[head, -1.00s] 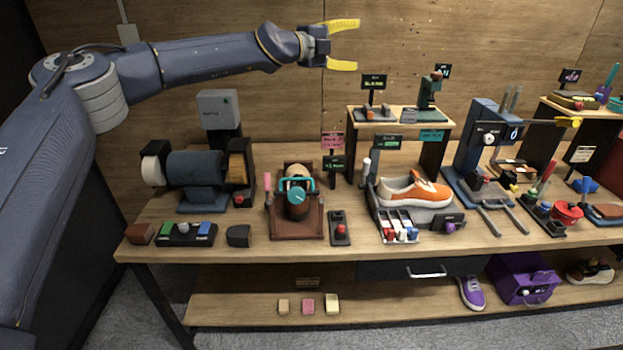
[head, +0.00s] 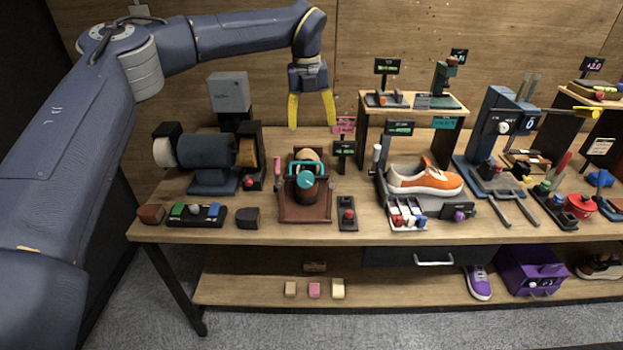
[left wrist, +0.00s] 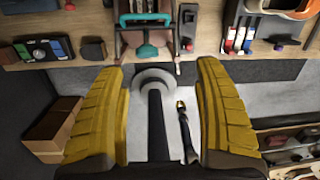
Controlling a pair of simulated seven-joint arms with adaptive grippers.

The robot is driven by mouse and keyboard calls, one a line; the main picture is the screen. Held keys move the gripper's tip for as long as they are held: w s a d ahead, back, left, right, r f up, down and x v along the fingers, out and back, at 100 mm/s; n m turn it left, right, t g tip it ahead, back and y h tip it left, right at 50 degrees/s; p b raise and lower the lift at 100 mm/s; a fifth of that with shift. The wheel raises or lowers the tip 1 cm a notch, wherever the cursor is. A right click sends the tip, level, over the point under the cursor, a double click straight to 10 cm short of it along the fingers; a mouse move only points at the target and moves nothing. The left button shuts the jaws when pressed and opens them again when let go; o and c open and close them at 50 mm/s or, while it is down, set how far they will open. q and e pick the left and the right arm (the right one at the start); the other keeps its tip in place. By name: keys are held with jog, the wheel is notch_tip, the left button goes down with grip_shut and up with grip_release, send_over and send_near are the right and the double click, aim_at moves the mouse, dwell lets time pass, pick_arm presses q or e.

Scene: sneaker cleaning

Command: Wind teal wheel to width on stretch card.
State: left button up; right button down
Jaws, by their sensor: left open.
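The teal wheel (head: 305,180) sits on the front of a brown stretcher stand (head: 306,210) on the bench. A teal handle frame (head: 292,169) is around the stand's upper part. The wheel also shows at the top of the left wrist view (left wrist: 146,51). Behind the stand are a pink card (head: 343,125) and a dark card with green text (head: 345,149); I cannot read either or tell which is the stretch card. My left gripper (head: 312,122) is open and empty, its yellow fingers pointing down, above and behind the stand. My right gripper is not in view.
A grinder-like machine (head: 206,152) stands left of the stand. A small box with a red button (head: 348,213) is to its right. Farther right is an orange sneaker (head: 425,178) on a rack. A raised shelf (head: 413,105) stands behind.

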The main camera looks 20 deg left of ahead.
aim_at(306, 176)
pick_arm(q)
jog(key=shift+g+y, duration=0.3)
jog(key=shift+g, duration=0.3)
jog(key=f, duration=0.6)
jog(key=s+f, duration=0.1)
jog(key=f, duration=0.4)
jog(key=s+a+f, duration=0.1)
jog(key=f, duration=0.5)
jog(key=shift+s+a+f, duration=0.1)
jog(key=shift+s+f, duration=0.1)
jog(key=shift+f, duration=0.1)
jog(key=shift+c, duration=0.5)
jog(key=c, duration=1.2)
